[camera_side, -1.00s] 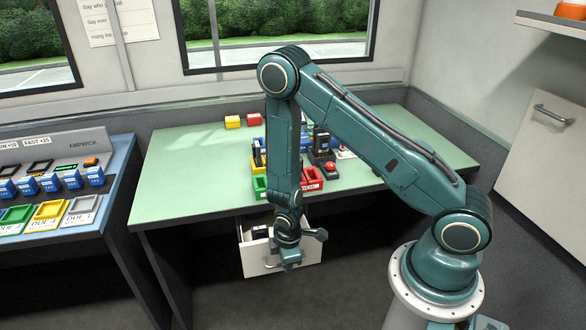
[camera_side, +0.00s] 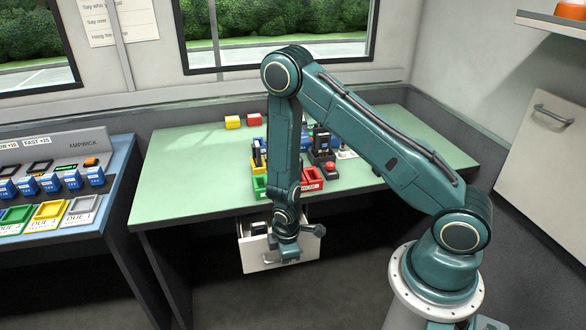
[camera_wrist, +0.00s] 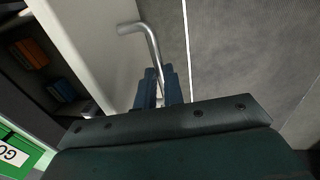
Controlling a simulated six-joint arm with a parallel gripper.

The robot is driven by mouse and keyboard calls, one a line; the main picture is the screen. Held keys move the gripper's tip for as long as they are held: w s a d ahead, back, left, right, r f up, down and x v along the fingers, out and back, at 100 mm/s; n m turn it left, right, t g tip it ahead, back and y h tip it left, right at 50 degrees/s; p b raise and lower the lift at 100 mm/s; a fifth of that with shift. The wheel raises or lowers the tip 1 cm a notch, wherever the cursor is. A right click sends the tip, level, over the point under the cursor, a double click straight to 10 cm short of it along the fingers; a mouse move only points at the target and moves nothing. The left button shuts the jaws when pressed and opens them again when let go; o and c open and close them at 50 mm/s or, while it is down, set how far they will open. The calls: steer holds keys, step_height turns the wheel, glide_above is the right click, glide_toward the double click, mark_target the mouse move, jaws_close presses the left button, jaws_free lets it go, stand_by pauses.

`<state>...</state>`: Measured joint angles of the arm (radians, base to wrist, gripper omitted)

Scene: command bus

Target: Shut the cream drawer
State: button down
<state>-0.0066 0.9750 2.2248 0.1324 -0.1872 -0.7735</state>
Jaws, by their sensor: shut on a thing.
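A grey metal bar handle (camera_wrist: 150,38) sticks out from the front. My gripper (camera_wrist: 157,88) is shut on the handle, its blue fingers on either side of it. In the side view my gripper (camera_side: 288,254) is in front of the drawer and hides part of its front and handle.
The green desk (camera_side: 185,170) above holds red and yellow blocks (camera_side: 242,121), coloured trays (camera_side: 311,178) and a red-button box (camera_side: 329,165). A blue console (camera_side: 118,180) stands at the left. The floor in front of the drawer is clear.

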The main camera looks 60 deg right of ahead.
steer(key=shift+w+d, duration=2.6)
steer(key=shift+w, duration=0.1)
steer(key=c, duration=1.5)
jaws_free()
steer(key=shift+r, duration=0.1)
steer(key=shift+s+a+r, duration=0.3)
steer(key=shift+r, duration=1.9)
steer(key=shift+s+a+r, duration=0.25)
steer(key=shift+s+r, duration=0.1)
steer(key=shift+r, duration=1.9)
steer(key=shift+s+a+r, duration=0.3)
steer(key=shift+r, duration=1.9)
steer(key=shift+c, duration=0.2)
